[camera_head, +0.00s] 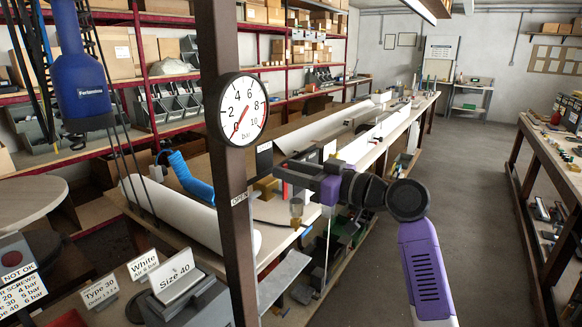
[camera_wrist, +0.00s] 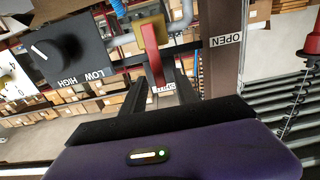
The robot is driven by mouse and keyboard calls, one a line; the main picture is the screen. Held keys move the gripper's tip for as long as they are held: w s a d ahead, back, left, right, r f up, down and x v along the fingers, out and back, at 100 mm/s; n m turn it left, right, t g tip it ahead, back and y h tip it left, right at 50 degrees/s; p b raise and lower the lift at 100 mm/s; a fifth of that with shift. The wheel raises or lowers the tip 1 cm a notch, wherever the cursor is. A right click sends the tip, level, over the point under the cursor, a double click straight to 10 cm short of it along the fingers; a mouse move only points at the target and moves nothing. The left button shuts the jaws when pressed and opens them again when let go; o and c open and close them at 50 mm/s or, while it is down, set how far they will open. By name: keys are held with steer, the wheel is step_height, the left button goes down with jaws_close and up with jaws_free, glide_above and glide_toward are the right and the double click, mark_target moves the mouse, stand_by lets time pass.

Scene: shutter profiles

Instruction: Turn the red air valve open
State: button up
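The red valve lever (camera_wrist: 153,56) hangs from a brass valve body (camera_wrist: 149,29) in the wrist view. The brass body also shows in the head view (camera_head: 266,186), left of my gripper. My gripper (camera_wrist: 158,84) is open. Its two dark fingers lie on either side of the lever's lower end, with a gap showing on both sides. Whether either finger touches the lever I cannot tell. An OPEN label (camera_wrist: 226,40) is on the brown post right of the lever; it also shows in the head view (camera_head: 239,199). A small label between the fingers is partly hidden.
A round pressure gauge (camera_head: 243,109) on the brown post (camera_head: 226,40) has its red needle near 0. A black box (camera_wrist: 65,50) with a LOW/HIGH knob is close on the left in the wrist view. A blue coiled hose (camera_head: 189,178) lies behind the post. The right aisle is clear.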

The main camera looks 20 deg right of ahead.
steer(key=shift+w+a, duration=0.1)
jaws_close()
stand_by(1.4)
